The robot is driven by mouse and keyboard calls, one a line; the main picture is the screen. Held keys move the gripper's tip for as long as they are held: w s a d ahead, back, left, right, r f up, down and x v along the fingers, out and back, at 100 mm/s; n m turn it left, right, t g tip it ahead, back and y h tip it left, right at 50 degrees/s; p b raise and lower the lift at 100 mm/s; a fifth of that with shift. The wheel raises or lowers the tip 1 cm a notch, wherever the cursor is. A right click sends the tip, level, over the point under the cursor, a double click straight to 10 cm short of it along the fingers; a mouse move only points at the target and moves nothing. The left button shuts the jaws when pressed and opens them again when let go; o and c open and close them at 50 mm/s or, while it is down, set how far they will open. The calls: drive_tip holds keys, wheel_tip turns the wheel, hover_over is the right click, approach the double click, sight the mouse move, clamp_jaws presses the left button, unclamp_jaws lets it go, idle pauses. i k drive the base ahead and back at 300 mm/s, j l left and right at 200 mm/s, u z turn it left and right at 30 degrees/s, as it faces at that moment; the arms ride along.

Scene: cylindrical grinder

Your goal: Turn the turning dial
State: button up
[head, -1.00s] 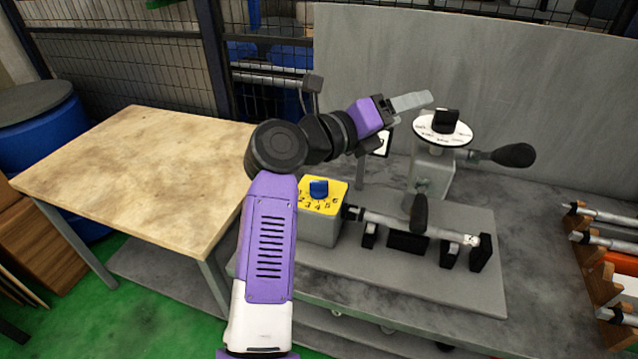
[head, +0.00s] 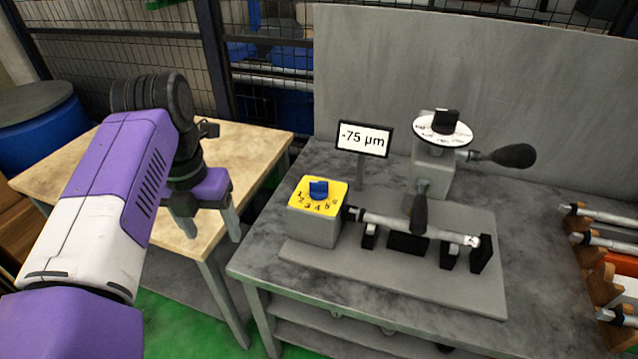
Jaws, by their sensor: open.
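A blue knob (head: 318,189) sits on a yellow plate numbered around it, on top of a grey box (head: 313,227) at the left of the grinder. A second dial, a black knob (head: 446,121) on a round white marked disc (head: 425,128), tops the grey post behind. I cannot tell which of the two is the turning dial. My gripper (head: 213,236) is open and empty, with its fingers pointing down. In the picture it lies left of both dials, over the right part of the wooden table, and touches neither.
A display reading -75 µm (head: 364,138) stands behind the blue knob. A rack of shafts (head: 600,262) is at the right. A gap separates the two tables.

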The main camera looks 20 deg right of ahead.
sight(318, 189)
drive_tip(key=i+l, duration=0.1)
drive_tip(key=l, duration=0.25)
drive_tip(key=i+l, duration=0.15)
drive_tip(key=l, duration=0.15)
drive_tip(key=i+l, duration=0.1)
drive_tip(key=l, duration=0.25)
drive_tip(key=i+l, duration=0.15)
drive_tip(key=l, duration=0.15)
